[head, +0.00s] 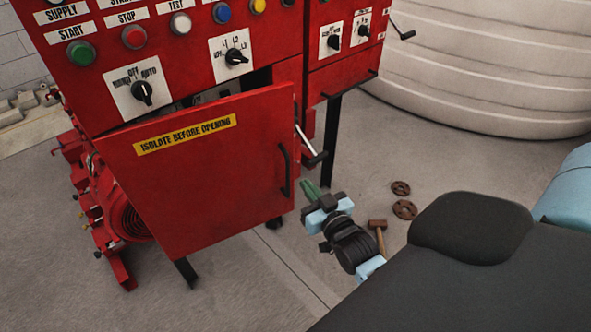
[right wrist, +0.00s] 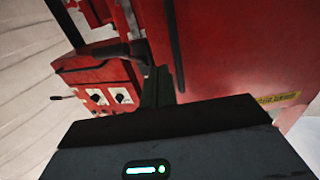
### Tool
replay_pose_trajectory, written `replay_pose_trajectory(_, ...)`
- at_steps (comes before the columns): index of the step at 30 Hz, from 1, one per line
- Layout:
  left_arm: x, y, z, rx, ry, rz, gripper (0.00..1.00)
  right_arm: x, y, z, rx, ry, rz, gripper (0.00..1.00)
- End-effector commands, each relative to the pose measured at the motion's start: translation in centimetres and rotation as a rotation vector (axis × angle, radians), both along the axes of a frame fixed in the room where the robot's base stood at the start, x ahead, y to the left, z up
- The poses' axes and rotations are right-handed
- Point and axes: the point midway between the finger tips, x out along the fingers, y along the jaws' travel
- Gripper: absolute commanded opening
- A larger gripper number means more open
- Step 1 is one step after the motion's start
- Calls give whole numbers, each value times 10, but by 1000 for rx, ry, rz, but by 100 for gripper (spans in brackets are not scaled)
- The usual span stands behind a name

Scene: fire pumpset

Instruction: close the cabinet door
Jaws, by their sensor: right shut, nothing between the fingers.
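The red cabinet door (head: 205,185), with a yellow "ISOLATE BEFORE OPENING" label, stands ajar below the control panel. A dark gap shows above it. Its black handle (head: 284,170) is near its right edge. My right gripper (head: 309,188) is shut and empty, just right of the door's lower right edge and the handle; I cannot tell whether it touches the door. In the right wrist view the fingers (right wrist: 157,87) show beside the door face (right wrist: 225,45) and the dark handle (right wrist: 175,45). My left gripper is not in view.
A second red cabinet (head: 345,55) with a crank handle and knobs stands to the right. A large pale tank (head: 480,70) is behind it. A hammer (head: 377,226) and two round valve wheels (head: 404,209) lie on the floor. A red pump (head: 110,210) is at the left.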

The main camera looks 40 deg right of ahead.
Motion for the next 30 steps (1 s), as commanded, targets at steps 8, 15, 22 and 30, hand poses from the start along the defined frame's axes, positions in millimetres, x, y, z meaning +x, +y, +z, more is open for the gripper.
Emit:
replay_pose_trajectory(8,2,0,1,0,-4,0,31,48,-8,1,0,-3,0,0)
replay_pose_trajectory(15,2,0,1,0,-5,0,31,68,-11,1,-1,-1,0,0)
replay_pose_trajectory(22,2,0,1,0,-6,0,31,70,-12,0,-1,-1,0,0)
replay_pose_trajectory(30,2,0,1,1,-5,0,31,72,-15,0,-2,-2,-4,0)
